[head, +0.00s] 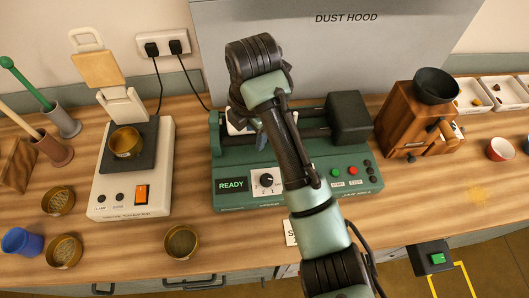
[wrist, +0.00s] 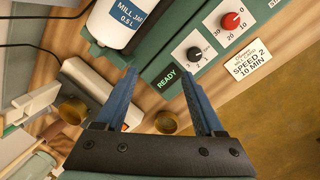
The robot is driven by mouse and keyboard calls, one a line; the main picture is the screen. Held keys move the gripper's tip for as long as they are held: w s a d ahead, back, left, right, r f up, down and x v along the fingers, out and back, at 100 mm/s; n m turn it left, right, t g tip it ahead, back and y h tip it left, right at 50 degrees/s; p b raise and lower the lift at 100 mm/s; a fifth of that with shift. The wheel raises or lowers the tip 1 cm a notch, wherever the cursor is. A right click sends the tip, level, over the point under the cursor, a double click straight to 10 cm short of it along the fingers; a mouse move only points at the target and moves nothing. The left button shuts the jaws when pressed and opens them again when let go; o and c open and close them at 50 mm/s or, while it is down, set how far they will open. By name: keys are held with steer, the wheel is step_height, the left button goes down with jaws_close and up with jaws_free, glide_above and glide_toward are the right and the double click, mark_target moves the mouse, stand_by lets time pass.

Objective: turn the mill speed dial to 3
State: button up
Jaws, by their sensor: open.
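The mill (head: 225,160) is a green machine with a lit READY display (head: 231,184). Its black speed dial (head: 266,180) sits on a white plate right of the display. The dial also shows in the wrist view (wrist: 194,54), with small numerals around it; I cannot tell its setting surely. A red-knobbed dial (wrist: 231,20) marked 10, 20, 30 is beside it. My gripper (wrist: 160,73) is open and empty, its blue fingers apart, with the dial beyond the right fingertip, not touching. In the head view my arm hides most of the gripper.
A white card (wrist: 248,65) below the dials reads SPEED 2, 10 MIN. A mill jar (wrist: 115,22) lies on the mill. A wooden grinder (head: 405,120) stands right. Green and red buttons (head: 352,170) are right of my arm.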

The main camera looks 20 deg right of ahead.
steer(key=n+g, duration=0.2)
glide_above(267, 178)
step_height(267, 178, down, 2)
step_height(267, 178, down, 13)
steer(key=shift+r+b, duration=0.1)
steer(key=shift+b, duration=0.7)
jaws_close()
